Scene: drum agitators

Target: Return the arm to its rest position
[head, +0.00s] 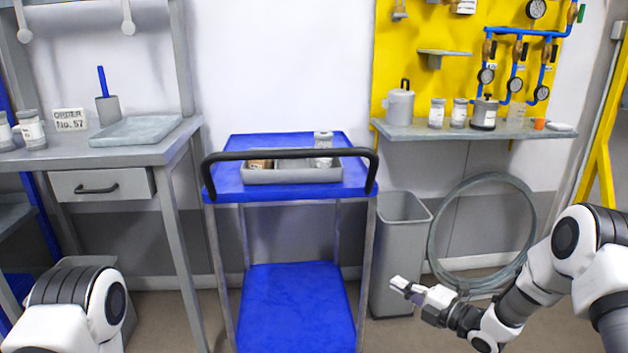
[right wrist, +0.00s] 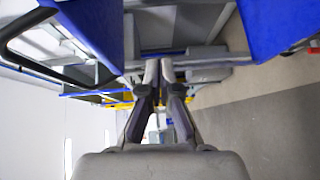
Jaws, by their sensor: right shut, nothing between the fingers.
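My right arm comes in from the right in the head view. Its gripper (head: 406,287) points left, in front of the grey bin and below the level of the cart's top. It is shut and empty. In the right wrist view the two fingertips (right wrist: 159,70) are together with nothing between them. Of my left arm, only a white and black link shows at the lower left of the head view; its gripper is out of view.
A blue cart (head: 300,308) with a black handle carries a grey tray (head: 290,176) holding small items. A grey bin (head: 400,240) stands right of it. A workbench (head: 60,155) is at left, a shelf (head: 480,132) with jars at right, and a coiled hose (head: 447,215) below it.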

